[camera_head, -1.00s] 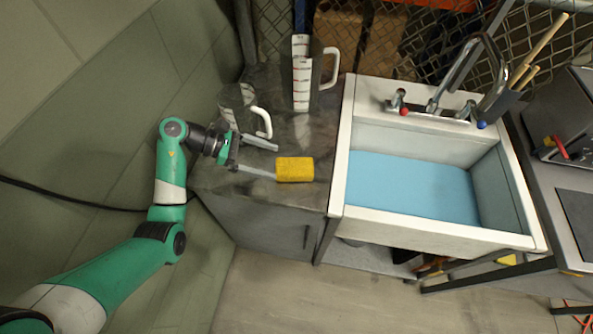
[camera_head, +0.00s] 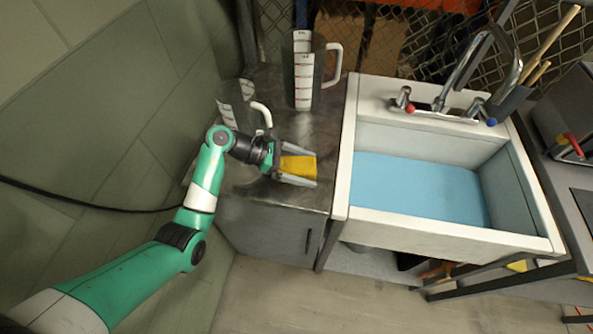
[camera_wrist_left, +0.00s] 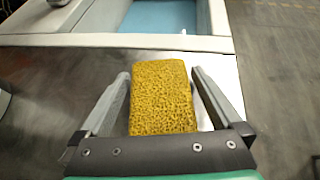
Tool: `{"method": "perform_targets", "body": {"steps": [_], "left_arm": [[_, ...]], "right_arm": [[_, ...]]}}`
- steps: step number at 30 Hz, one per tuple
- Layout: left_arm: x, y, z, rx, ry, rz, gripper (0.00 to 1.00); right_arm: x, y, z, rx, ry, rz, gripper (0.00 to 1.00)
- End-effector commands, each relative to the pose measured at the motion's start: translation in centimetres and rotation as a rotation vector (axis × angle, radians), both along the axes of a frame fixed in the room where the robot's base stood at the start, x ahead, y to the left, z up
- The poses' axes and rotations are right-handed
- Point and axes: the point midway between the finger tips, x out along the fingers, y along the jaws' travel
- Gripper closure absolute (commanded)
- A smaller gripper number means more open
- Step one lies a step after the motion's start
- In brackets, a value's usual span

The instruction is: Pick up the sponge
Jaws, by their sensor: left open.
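The yellow sponge (camera_head: 298,166) lies on the dark metal counter (camera_head: 308,124) left of the sink. It also shows in the left wrist view (camera_wrist_left: 162,97), flat between the fingers. My left gripper (camera_head: 301,166) is open around the sponge, with one finger on each side of it. In the left wrist view a gap shows between the sponge and each finger (camera_wrist_left: 162,88). My right gripper does not show in any view.
Two clear measuring jugs stand behind the sponge, a tall one (camera_head: 303,80) and a smaller one (camera_head: 236,105) close to my left wrist. The white sink (camera_head: 343,150) with a blue bottom is to the right. A faucet (camera_head: 455,70) rises behind it.

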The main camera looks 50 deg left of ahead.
Motion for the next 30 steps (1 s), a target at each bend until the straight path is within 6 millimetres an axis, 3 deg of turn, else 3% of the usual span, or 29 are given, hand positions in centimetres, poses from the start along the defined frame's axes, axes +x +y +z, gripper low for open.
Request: {"method": "perform_targets", "body": {"steps": [7, 8, 20, 30], "left_arm": [[0.29, -0.27, -0.14, 0.001, -0.001, 0.0, 0.0], [0.29, -0.28, -0.14, 0.001, -0.001, 0.0, 0.04], [0.26, -0.26, -0.17, 0.0, 0.0, 0.0, 0.76], [0.27, -0.25, 0.44, 0.001, -0.001, 0.0, 0.76]], "right_arm": [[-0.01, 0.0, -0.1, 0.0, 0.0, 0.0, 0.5], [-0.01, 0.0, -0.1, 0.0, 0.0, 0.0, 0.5], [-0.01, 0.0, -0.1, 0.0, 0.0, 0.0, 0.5], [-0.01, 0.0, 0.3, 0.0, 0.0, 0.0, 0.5]]}}
